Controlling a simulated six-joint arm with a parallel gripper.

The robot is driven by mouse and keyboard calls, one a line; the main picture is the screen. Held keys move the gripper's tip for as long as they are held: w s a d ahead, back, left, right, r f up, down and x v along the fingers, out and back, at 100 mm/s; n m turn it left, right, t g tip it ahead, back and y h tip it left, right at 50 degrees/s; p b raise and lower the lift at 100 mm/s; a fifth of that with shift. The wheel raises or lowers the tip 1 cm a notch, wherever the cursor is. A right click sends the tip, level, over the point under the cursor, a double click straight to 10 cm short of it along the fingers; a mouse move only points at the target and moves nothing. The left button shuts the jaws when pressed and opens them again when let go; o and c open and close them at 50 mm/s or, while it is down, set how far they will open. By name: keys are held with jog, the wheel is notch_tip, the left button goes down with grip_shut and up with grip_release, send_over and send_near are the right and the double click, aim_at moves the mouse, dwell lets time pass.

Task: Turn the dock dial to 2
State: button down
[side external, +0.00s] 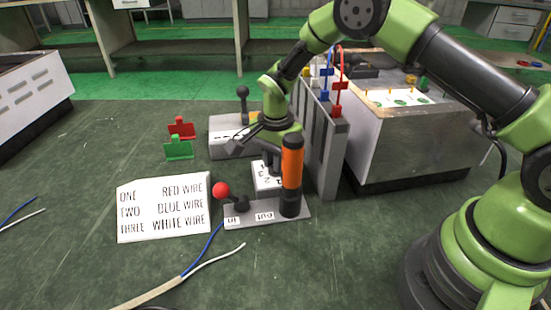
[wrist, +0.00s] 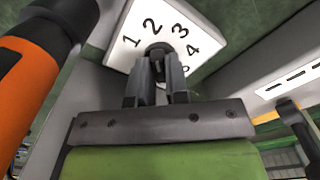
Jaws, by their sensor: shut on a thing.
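The dock dial is a dark round knob (wrist: 158,48) on a white plate (wrist: 118,58) in the wrist view. The plate is marked with 1, 2, 3, 4 and a partly hidden digit. My gripper (wrist: 158,62) is shut on the knob, with both dark fingers around it. The fingers hide most of the knob, so I cannot tell which number it points to. In the side view the plate (side external: 265,180) is partly hidden behind my gripper (side external: 268,162) and the orange cylinder.
An orange and black cylinder (side external: 292,165) stands close beside the dial, also at left in the wrist view (wrist: 25,75). A red-ball lever (side external: 221,190) is on the same grey base (side external: 262,221). A grey panel with wires (side external: 322,145) stands to the right. A sign (side external: 163,208) lies at left.

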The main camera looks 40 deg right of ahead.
jog(key=shift+d, duration=0.15)
jog(key=c, duration=1.1)
grip_release()
jog(key=shift+r, duration=0.1)
notch_tip(320, 180, up, 10)
jog(key=shift+f, duration=0.1)
jog(key=s+r+n+t+y, duration=0.1)
jog(key=s+r+n+t, duration=0.1)
jog(key=s+r, duration=0.35)
jog(key=s+r+n+t, duration=0.1)
jog(key=s+r+n, duration=0.2)
jog(key=r, duration=0.6)
jog(key=s+r+n+t, duration=0.1)
jog(key=s+n, duration=0.1)
jog(key=s, duration=0.3)
jog(key=s+n+t, duration=0.1)
jog(key=s+n, duration=0.1)
jog(key=s, duration=0.3)
jog(key=s+r+n+t+y, duration=0.1)
jog(key=s+n+t, duration=0.1)
jog(key=s, duration=0.3)
jog(key=shift+s+d+r, duration=0.3)
jog(key=shift+s, duration=0.1)
